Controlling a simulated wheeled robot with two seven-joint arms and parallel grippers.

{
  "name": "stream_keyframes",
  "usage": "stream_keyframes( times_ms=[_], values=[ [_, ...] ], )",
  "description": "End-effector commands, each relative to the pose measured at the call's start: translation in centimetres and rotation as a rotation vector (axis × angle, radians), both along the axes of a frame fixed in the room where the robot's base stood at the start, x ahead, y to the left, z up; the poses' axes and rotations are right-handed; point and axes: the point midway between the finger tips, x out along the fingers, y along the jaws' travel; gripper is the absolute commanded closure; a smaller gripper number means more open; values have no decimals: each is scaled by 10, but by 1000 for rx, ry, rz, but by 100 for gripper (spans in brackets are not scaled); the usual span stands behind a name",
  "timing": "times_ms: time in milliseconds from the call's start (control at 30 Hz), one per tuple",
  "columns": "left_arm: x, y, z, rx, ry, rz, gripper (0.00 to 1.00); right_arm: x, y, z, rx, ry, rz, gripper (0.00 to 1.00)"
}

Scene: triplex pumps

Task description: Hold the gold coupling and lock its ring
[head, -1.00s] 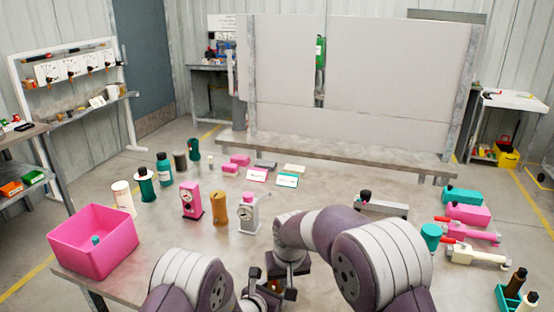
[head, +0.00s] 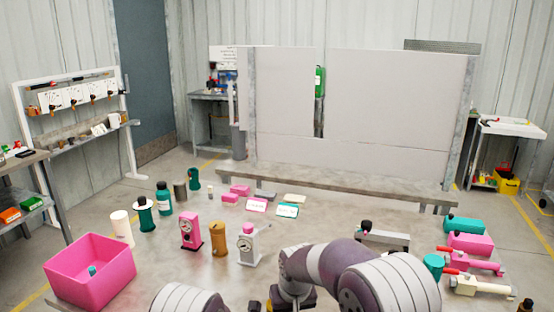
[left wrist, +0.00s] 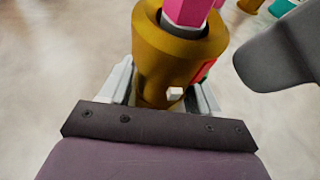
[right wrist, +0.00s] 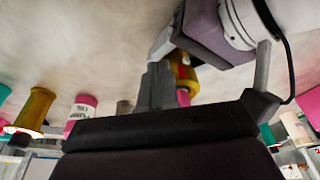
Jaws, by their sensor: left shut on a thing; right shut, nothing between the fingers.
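The gold coupling (left wrist: 160,50) is between the fingers of my left gripper (left wrist: 165,88) in the left wrist view. A pink hexagonal piece (left wrist: 188,10) sits in its upper end, and a red part (left wrist: 203,72) shows on its side. In the right wrist view, the gold coupling (right wrist: 183,72) is partly hidden behind my right gripper (right wrist: 158,78). The right fingers are together and empty, close to the coupling; contact cannot be told. My left gripper's body (right wrist: 215,35) shows above. Both grippers are out of sight in the head view.
A pink bin (head: 90,285) stands at the table's left. A gold spool-shaped part (head: 218,240), a pink gauge (head: 191,232) and a grey gauge (head: 248,245) stand mid-table. Pink and teal blocks, a teal cup (head: 433,266) and red-handled tools (head: 470,261) lie at right.

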Motion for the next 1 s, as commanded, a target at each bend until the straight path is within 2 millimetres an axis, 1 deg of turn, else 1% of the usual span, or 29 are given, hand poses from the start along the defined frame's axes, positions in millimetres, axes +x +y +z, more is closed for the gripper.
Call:
stream_keyframes(
  times_ms=[67, 133, 300, 400, 467, 567, 767, 867, 1000],
  values=[
    [0, 0, -1, 1, 2, 0, 83, -2, -1, 2, 0, -1, 0, 100],
    [0, 0, -1, 1, 2, 0, 83, -2, -1, 8, 0, -2, 0, 100],
    [0, 0, -1, 0, 2, 0, 83, -1, -1, 36, 1, -3, 0, 100],
    [0, 0, -1, 0, 2, 0, 83, -2, -1, 50, 0, -1, 0, 100],
    [0, 0, -1, 0, 2, 0, 83, -2, -1, 56, 0, -1, 0, 100],
    [0, 0, -1, 0, 2, 0, 83, -2, -1, 60, 0, 1, 0, 100],
    [0, 0, -1, 0, 2, 0, 83, -2, -1, 60, 0, 2, 0, 100],
    [0, 0, -1, 0, 2, 0, 83, -2, 7, 62, 0, 1, 2, 100],
    [0, 0, -1, 1, 2, 0, 83, -4, 34, 68, 0, 1, 3, 100]
  ],
)
